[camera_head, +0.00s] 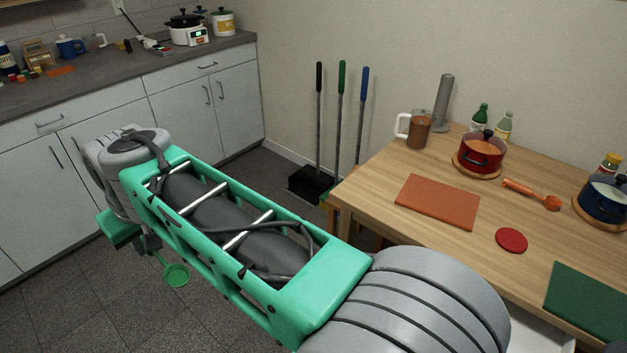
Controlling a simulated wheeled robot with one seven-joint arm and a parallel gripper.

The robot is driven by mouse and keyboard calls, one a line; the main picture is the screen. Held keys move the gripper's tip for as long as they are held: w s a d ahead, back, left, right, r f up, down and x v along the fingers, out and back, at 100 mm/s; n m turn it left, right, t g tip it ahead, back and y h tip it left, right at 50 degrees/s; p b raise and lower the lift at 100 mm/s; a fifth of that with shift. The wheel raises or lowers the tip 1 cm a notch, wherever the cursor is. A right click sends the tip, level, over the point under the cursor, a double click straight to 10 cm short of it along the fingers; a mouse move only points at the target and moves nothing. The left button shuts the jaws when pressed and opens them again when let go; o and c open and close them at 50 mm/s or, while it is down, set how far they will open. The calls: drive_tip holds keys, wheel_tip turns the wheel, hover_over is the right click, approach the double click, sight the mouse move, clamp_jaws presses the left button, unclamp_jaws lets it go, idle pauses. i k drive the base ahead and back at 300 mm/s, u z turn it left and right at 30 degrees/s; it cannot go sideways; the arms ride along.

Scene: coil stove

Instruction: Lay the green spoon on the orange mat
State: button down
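The green spoon (176,275) hangs in the air over the floor at the lower left, its bowl low and to the right. The upper part of its handle runs up to my gripper (151,246). My gripper is shut on the handle, though the fingers are small and partly hidden by my arm. The orange mat (438,201) lies flat and bare on the wooden table at the right. My gripper and the spoon are far to the left of the mat, away from the table.
On the table (380,178) are a jug (419,130), a red pot (481,152), an orange spoon (532,194), a red disc (511,240), a green mat (588,305) and a blue pot (604,196). Brooms (342,120) lean on the wall. A cluttered counter (110,75) runs along the left.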

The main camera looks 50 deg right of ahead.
sight(440, 199)
drive_tip(key=u, duration=0.15)
drive_tip(key=k, duration=0.8)
drive_tip(key=z, duration=1.15)
